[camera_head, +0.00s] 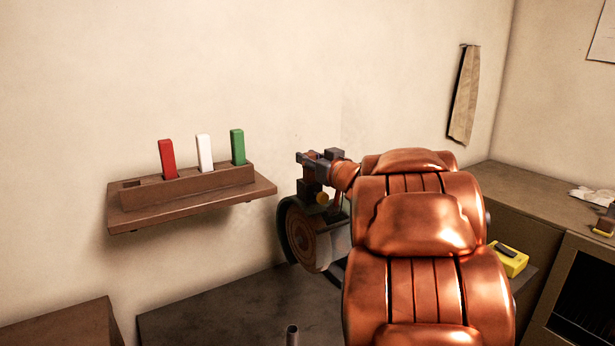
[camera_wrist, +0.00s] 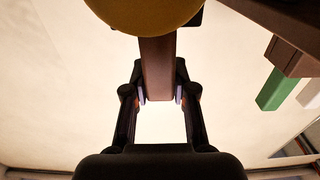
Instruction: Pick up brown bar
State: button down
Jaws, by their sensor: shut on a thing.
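The brown bar (camera_wrist: 157,70) is a long, plain, upright block in the middle of the wrist view. My gripper (camera_wrist: 160,96) is shut on its lower end in that view, one fingertip pad against each side. The bar's top end runs behind a round ochre thing (camera_wrist: 145,12); I cannot tell whether they touch. In the head view my copper-coloured arm reaches toward the wall, and I cannot make out the bar clearly there.
A wall shelf (camera_head: 195,210) carries a brown rack (camera_head: 215,183) with red (camera_head: 167,158), white (camera_head: 205,152) and green (camera_head: 238,147) bars upright and an empty slot at its left. A wheel (camera_head: 310,237) stands beside my arm. A yellow box (camera_head: 511,262) lies at right.

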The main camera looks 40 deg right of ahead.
notch_tip(320, 180, up, 10)
jog(key=shift+p, duration=0.55)
